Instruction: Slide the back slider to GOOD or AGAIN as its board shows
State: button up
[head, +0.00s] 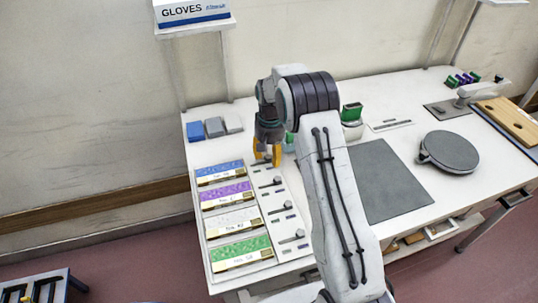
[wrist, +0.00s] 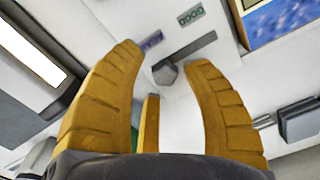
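Several boards lie in a column on the white table in the head view, the back one (head: 220,173) blue; its blue face shows at the upper right of the wrist view (wrist: 275,22). The back slider's grey knob (wrist: 165,72) stands at the near-left part of its slot (wrist: 195,47), closer to a purple label (wrist: 151,40) than to a dark green label (wrist: 190,15). The label words are too small to read surely. My gripper (wrist: 165,58) is open, its yellow fingers apart on both sides of the knob. In the head view my gripper (head: 268,157) hides part of this slider.
Other sliders (head: 277,210) run toward the front beside the purple (head: 225,195), white and green boards. Blue and grey blocks (head: 214,128) stand behind. A dark mat (head: 385,180) and a round grey disc (head: 448,152) lie to the right. A gloves box (head: 190,12) sits on a shelf above.

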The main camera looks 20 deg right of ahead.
aim_at(270, 155)
notch_tip(270, 155, up, 12)
dwell(0.9)
dwell(0.6)
